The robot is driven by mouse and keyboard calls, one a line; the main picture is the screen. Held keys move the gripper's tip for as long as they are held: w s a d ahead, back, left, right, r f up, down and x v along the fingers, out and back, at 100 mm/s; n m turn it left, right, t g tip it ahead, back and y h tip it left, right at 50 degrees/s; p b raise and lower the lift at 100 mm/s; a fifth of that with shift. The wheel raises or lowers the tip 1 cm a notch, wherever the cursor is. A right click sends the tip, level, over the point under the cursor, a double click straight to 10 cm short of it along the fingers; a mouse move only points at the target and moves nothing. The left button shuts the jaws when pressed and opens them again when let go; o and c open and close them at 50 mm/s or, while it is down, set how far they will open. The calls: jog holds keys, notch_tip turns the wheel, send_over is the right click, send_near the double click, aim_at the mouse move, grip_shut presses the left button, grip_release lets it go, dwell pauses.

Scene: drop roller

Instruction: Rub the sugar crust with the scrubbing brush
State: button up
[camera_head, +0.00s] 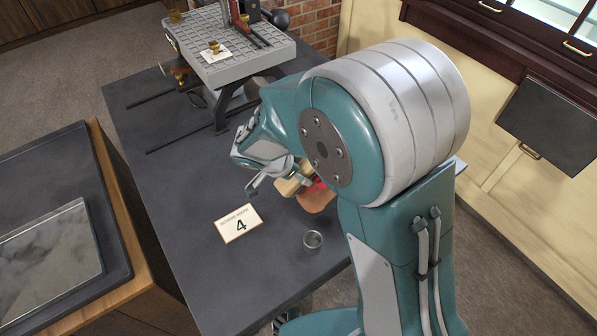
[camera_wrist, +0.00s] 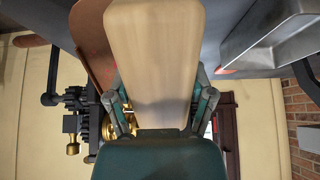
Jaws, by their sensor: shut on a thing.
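The scrubbing brush has a pale wooden block (camera_head: 289,186), held by my gripper (camera_head: 275,181) over the dark table. In the wrist view the block (camera_wrist: 155,50) fills the middle, between the two fingers of my gripper (camera_wrist: 161,105). Its bristles are not seen. A copper-coloured surface (camera_head: 317,201) with something red by it lies just right of the brush, partly behind my arm. A copper-coloured sheet (camera_wrist: 93,45) also shows left of the block in the wrist view. I cannot make out the sugar crust, or tell whether the brush touches anything.
A grey slotted machine bed (camera_head: 215,68) with brass parts is at the back. A marble slab (camera_head: 50,258) lies on the left bench. The front left tabletop is clear.

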jog(key=shift+w+d+f, duration=0.2)
jog(key=shift+d+f, duration=0.1)
jog(key=shift+f, duration=0.25)
dwell(0.4)
